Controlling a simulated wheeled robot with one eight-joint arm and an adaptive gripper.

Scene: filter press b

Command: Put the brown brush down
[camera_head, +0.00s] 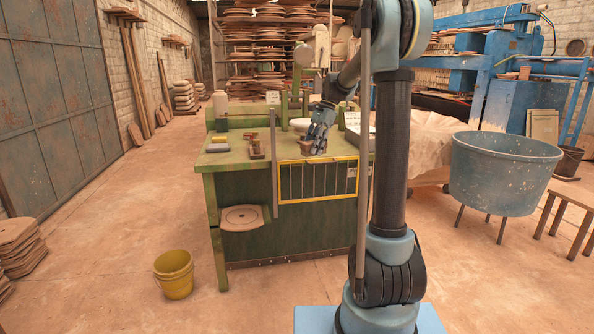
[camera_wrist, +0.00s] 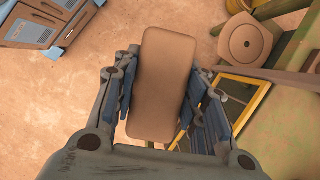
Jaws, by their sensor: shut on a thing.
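The brown brush (camera_wrist: 160,85) shows in the wrist view as a long, smooth brown block with rounded corners. It lies between the two blue-padded fingers of my gripper (camera_wrist: 165,72), which is shut on it. In the head view my gripper (camera_head: 319,135) is over the right part of the green workbench (camera_head: 230,158), above the yellow-edged frame (camera_head: 318,180) on the bench front. The brush is hard to make out there. I cannot tell whether it touches the bench.
Small brown blocks (camera_head: 256,147) and a grey block (camera_head: 218,147) lie on the bench's left part, with bare green top around them. An upright grey post (camera_head: 274,165) stands at its front edge. A yellow bucket (camera_head: 174,274) and a blue tub (camera_head: 500,175) stand apart.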

